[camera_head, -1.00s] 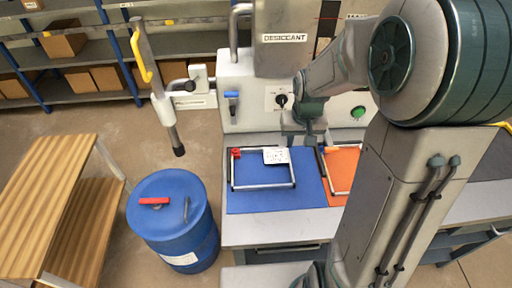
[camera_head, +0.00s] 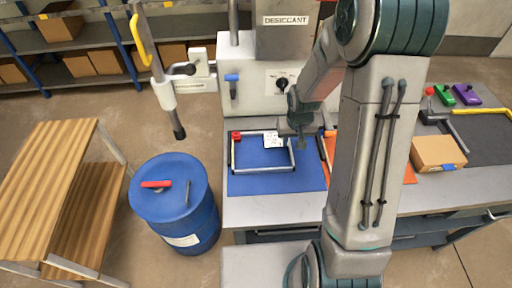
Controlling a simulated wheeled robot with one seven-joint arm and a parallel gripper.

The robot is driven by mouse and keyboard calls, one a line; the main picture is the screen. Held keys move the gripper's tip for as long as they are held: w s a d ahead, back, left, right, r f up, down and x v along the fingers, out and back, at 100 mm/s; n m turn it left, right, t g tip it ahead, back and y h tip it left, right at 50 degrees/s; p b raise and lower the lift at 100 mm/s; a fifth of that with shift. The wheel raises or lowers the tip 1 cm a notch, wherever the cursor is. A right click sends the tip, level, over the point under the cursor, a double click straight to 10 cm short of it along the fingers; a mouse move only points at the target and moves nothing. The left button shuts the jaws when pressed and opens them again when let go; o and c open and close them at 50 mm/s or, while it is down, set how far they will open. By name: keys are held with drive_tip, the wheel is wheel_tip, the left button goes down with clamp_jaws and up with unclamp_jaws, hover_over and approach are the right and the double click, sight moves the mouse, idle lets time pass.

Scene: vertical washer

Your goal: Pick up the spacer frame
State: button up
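A silver rectangular spacer frame (camera_head: 263,171) lies on the blue mat (camera_head: 245,187), with a red corner piece at its far left and a white label at its far right. A second frame (camera_head: 322,148) with an orange corner piece lies on the orange mat (camera_head: 401,174), mostly hidden behind my arm. My gripper (camera_head: 301,144) points down close to the right side of the frame on the blue mat. It is small and dark here, so I cannot tell whether its fingers are open or touch the frame.
The desiccant machine (camera_head: 262,75) stands behind the mats. A cardboard box (camera_head: 437,152) and coloured clamps (camera_head: 466,94) are on the right part of the bench.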

sight(291, 148)
drive_tip(key=shift+w+f+p, duration=0.2)
drive_tip(key=shift+f+p, duration=0.05)
drive_tip(key=shift+f, duration=0.85)
drive_tip(key=shift+w+f+p, duration=0.2)
drive_tip(key=shift+f+p, duration=0.05)
drive_tip(key=shift+f, duration=0.8)
clamp_jaws()
